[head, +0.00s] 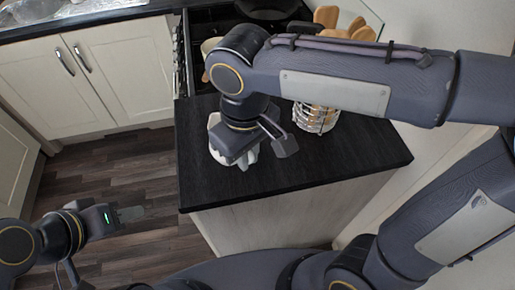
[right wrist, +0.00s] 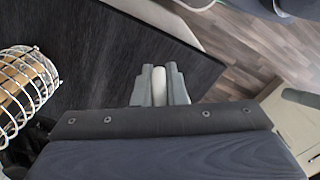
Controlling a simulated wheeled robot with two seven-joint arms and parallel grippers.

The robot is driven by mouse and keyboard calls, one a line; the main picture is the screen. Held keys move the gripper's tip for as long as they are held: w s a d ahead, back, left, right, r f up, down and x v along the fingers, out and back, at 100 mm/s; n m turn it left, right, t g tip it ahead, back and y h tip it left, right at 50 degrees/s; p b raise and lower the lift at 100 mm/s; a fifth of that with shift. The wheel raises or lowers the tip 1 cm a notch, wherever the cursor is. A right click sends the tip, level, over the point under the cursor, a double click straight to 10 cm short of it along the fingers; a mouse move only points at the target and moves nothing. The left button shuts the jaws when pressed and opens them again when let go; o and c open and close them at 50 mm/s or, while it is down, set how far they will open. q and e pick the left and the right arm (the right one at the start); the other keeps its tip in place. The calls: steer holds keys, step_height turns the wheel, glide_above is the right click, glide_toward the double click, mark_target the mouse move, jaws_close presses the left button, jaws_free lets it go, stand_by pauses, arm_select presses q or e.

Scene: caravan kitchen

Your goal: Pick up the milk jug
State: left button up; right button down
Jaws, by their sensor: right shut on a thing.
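The white milk jug (head: 215,151) is at the left part of the black counter top, mostly hidden under my right gripper (head: 238,152) in the head view. In the right wrist view, my right gripper (right wrist: 160,88) has its two grey fingers close together with a narrow white part of the jug (right wrist: 159,76) between them. Whether the jug touches the counter cannot be told. My left gripper (head: 122,214) is low at the left, over the floor and away from the counter; the gap between its fingers is unclear.
The black counter top (head: 340,160) is bare at the front and right. A dark stove is behind, with white cabinets (head: 92,75) at the left.

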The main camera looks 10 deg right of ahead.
steer(key=s+a+r, duration=0.3)
steer(key=s+a, duration=0.1)
steer(key=a, duration=0.1)
steer(key=shift+s, duration=0.2)
stand_by(0.4)
steer(key=shift+s, duration=0.15)
stand_by(2.0)
